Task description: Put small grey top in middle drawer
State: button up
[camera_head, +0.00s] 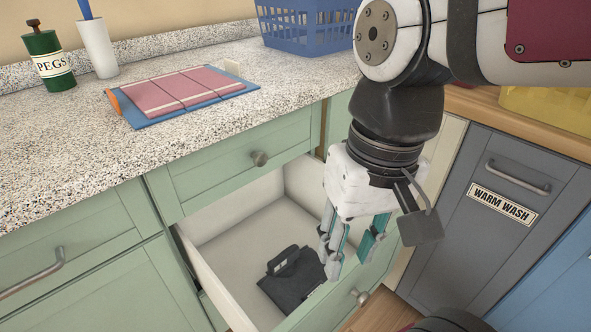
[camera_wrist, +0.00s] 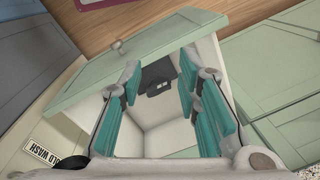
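The small grey top (camera_head: 292,278) is a dark grey folded garment lying flat on the floor of the open middle drawer (camera_head: 240,225). It also shows in the wrist view (camera_wrist: 158,78), between my fingers and beyond them. My gripper (camera_head: 348,250) hangs above the right part of the drawer, pointing down. Its teal-padded fingers are spread apart with nothing between them, as the wrist view (camera_wrist: 160,95) shows. The gripper is apart from the top.
A closed drawer (camera_head: 235,165) sits above, under the speckled countertop (camera_head: 60,155). On the counter are a folded pink-striped cloth on a blue board (camera_head: 180,92), a green PEGS container (camera_head: 50,62) and a blue basket (camera_head: 305,27). A grey WARM WASH front (camera_head: 500,215) stands right.

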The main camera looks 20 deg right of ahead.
jog(key=shift+n+h, duration=0.5)
jog(key=shift+n, duration=0.4)
jog(key=s, duration=0.2)
jog(key=s+d, duration=0.1)
jog(key=s, duration=0.2)
jog(key=shift+s+r, duration=0.1)
jog(key=shift+s, duration=0.2)
notch_tip(320, 180, up, 29)
jog(key=t+p, duration=0.4)
jog(key=p, duration=2.3)
jog(key=shift+d, duration=0.35)
jog(key=shift+w, duration=0.1)
